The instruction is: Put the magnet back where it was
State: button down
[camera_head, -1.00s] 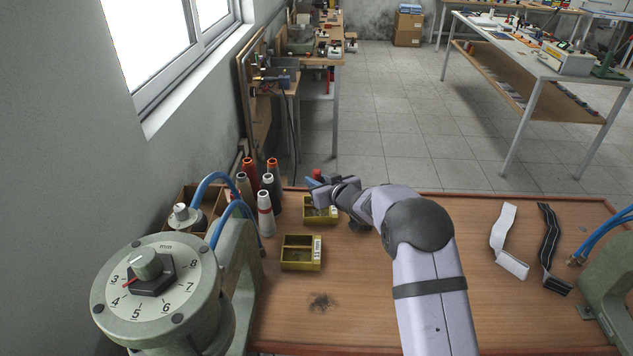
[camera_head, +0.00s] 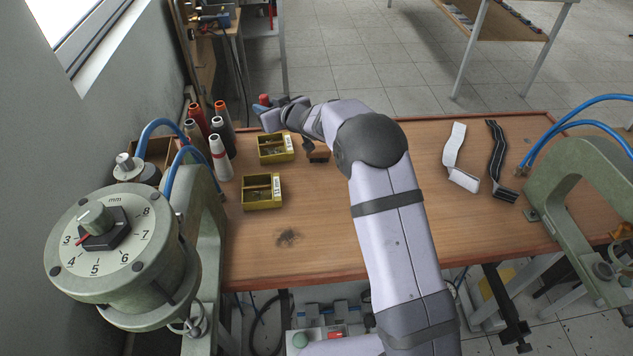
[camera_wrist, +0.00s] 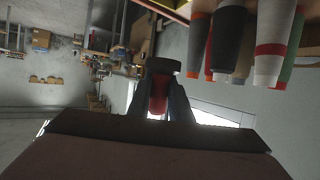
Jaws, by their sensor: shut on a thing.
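My gripper (camera_head: 262,106) is at the far left of the brown table, above and beyond the far yellow box, near the cones. It is shut on a small red thing with a dark round end, which I take to be the magnet (camera_head: 264,98). In the wrist view the red body of the magnet (camera_wrist: 158,96) sits between the two dark fingers, its dark round end beyond them. The fingers partly hide it, and its full shape is too small to tell in the head view.
Two yellow boxes, far (camera_head: 276,158) and near (camera_head: 262,204), stand on the table (camera_head: 320,225). Thread cones (camera_head: 220,158) stand left of them. A small brown block (camera_head: 318,157) lies beside the far box. A green press with a dial (camera_head: 110,238) is at front left. Two straps (camera_head: 456,155) lie right.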

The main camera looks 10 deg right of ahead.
aim_at(262, 96)
notch_tip(262, 96, up, 5)
jog(key=shift+s+a+f, duration=0.1)
jog(key=shift+a+f, duration=0.05)
jog(key=s+d+f+m+t+h+b, duration=0.1)
jog(key=s+d+f+m+h, duration=0.2)
jog(key=s+d, duration=0.4)
jog(key=s+d+f+m+h, duration=0.3)
jog(key=s+d+f, duration=0.2)
jog(key=s+d, duration=0.3)
jog(key=shift+s+t+h+b, duration=0.35)
jog(key=shift+s+t+h, duration=0.05)
jog(key=shift+s, duration=0.8)
jog(key=shift+f, duration=0.1)
